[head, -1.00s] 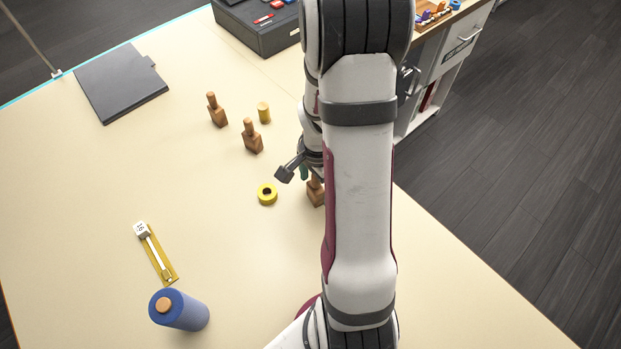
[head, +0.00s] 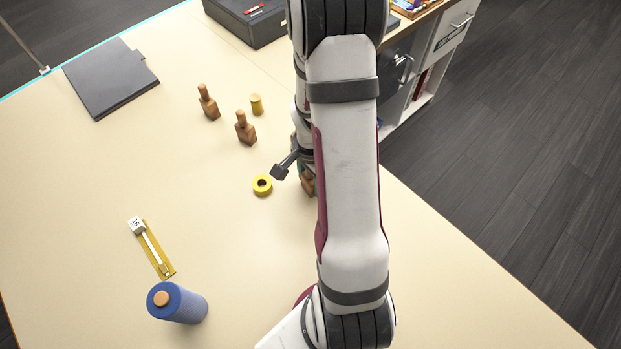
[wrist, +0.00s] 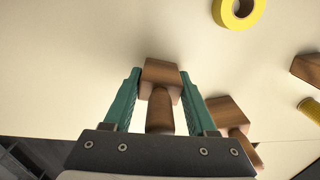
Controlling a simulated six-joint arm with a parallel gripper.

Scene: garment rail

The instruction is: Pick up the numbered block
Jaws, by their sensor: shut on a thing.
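A small white block with dark marks like digits (head: 137,225) sits at one end of a yellow strip with a white bar, on the left of the table in the head view. My gripper (wrist: 160,78) is well to the right of it. The gripper is shut on a brown wooden stamp-like piece (wrist: 160,72), its square block near the fingertips and its handle toward the palm. This piece shows partly behind my arm in the head view (head: 308,184). I cannot tell whether it touches the table.
A yellow tape ring (head: 262,185) lies just left of the gripper. Two more wooden pieces (head: 245,128) (head: 208,103) and a small yellow cylinder (head: 257,104) stand behind. A blue roll (head: 180,303) stands front left. A dark flat pad (head: 110,77) lies back left.

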